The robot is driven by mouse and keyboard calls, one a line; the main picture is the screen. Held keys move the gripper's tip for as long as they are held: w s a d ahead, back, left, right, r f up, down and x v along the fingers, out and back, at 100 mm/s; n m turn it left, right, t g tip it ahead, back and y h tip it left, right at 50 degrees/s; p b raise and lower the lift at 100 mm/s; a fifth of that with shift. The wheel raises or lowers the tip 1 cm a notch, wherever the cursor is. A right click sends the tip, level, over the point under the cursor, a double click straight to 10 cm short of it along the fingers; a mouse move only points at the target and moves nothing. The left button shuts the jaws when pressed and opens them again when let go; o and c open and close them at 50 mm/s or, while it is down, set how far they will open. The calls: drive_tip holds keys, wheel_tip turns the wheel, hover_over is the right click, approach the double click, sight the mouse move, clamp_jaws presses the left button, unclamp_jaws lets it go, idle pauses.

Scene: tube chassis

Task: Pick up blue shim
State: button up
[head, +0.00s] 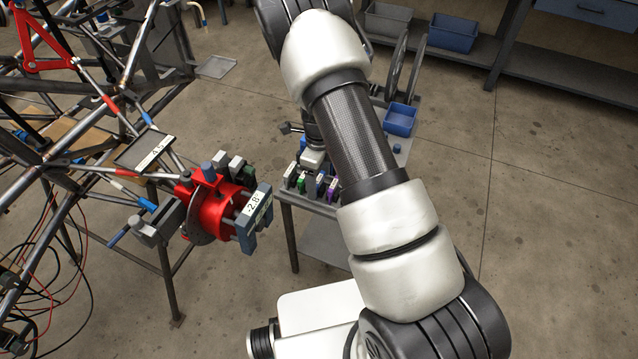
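A row of small coloured shims stands near the edge of a small grey table, partly behind my arm. I make out a green shim (301,183), a bluish shim (319,184) and a purple shim (332,190), with pale blocks between them. They are too small to tell the blue one with certainty. My gripper (313,160) is low over or just behind this row, its white body close to the shims. Its fingers are not clearly visible, so I cannot tell whether it touches or holds anything.
A tube chassis fills the left, with a red hub assembly (213,210) close to the table. A blue bin (400,119), a small blue piece (397,148) and upright discs (397,66) are right of my arm. A shelf with bins (454,32) stands behind. Right floor is clear.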

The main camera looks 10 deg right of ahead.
sight(319, 178)
drive_tip(key=c, duration=0.9)
wheel_tip(319, 178, up, 10)
drive_tip(key=shift+p, duration=1)
drive_tip(key=shift+r, duration=0.1)
